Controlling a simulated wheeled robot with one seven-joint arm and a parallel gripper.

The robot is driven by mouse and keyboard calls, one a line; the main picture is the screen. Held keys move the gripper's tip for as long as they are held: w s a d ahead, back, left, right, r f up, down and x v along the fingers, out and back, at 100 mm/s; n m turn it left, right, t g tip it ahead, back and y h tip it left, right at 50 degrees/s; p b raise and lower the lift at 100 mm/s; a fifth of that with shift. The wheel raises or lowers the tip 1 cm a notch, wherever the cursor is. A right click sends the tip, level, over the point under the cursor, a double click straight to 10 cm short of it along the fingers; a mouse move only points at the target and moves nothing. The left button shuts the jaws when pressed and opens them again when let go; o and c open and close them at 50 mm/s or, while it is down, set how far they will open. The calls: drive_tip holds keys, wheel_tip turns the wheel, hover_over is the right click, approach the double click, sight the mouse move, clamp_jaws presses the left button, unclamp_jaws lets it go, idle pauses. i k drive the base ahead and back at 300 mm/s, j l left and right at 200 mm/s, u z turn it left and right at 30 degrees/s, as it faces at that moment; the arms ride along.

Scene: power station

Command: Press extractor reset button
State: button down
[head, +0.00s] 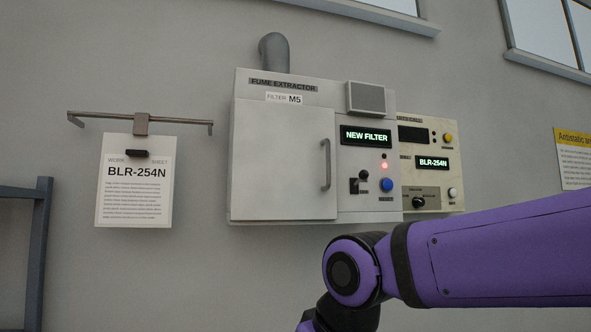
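The fume extractor (283,160) is a pale grey box on the wall, with its door shut and a vertical handle (325,164) on the door. Its display (366,136) reads "NEW FILTER" in green. A red light (385,166) glows below the display. A round blue button (387,186) sits under the light, with a small label below it that is too small to read surely. A black switch (359,186) is left of the button. My purple arm reaches in from the lower right, below the extractor. My gripper is out of the picture.
A cream unit (430,164) adjoins the extractor's right side, with a "BLR-254N" display, a yellow button (447,138), a white button (452,193) and a black knob (418,202). A work sheet (135,198) hangs at left. A blue-grey frame (40,250) stands far left.

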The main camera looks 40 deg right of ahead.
sight(387, 183)
drive_tip(key=k+z, duration=0.2)
drive_tip(key=z, duration=1.1)
